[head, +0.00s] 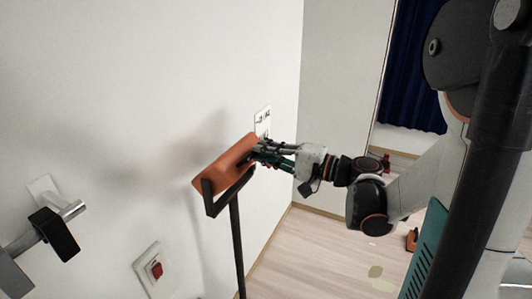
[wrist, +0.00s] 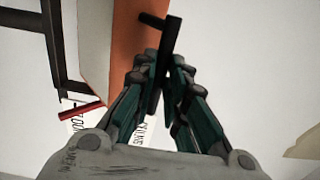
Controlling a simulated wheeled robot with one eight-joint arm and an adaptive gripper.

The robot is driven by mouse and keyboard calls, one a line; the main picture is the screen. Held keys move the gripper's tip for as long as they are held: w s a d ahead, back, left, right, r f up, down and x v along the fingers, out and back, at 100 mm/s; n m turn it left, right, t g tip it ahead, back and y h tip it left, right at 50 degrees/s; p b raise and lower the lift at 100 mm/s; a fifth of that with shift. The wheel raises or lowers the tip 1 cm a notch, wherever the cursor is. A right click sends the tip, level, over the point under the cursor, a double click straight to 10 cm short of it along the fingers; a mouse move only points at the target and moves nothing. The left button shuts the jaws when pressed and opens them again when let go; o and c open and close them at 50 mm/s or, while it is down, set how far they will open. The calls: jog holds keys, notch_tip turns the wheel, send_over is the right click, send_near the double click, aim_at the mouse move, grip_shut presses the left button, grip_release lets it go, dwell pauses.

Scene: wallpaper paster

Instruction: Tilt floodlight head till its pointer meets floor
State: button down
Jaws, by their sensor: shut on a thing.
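The orange floodlight head (head: 222,168) sits tilted in a black bracket (head: 212,203) on a dark upright stand (head: 238,245), close to the white wall. My gripper (head: 259,152) is at the head's upper right end. In the wrist view the gripper (wrist: 161,78) is shut on a black handle (wrist: 166,32) beside the head's orange side (wrist: 128,45). A red pointer (wrist: 80,111) sticks out at the left, over a white label (wrist: 82,124) with partly hidden lettering. Which mark it meets is not clear. The fingers hide the handle's lower part and some of the lettering.
A white wall plate (head: 263,121) with dark marks is behind the gripper. A plate with a red switch (head: 156,270) and a metal fitting with a black block (head: 55,234) are on the wall at left. Wooden floor (head: 325,245) lies open to the stand's right.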

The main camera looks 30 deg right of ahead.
jog(key=shift+s+a+f, duration=0.1)
jog(key=shift+f, duration=0.2)
jog(key=c, duration=1.6)
grip_release()
jog(key=v, duration=1.2)
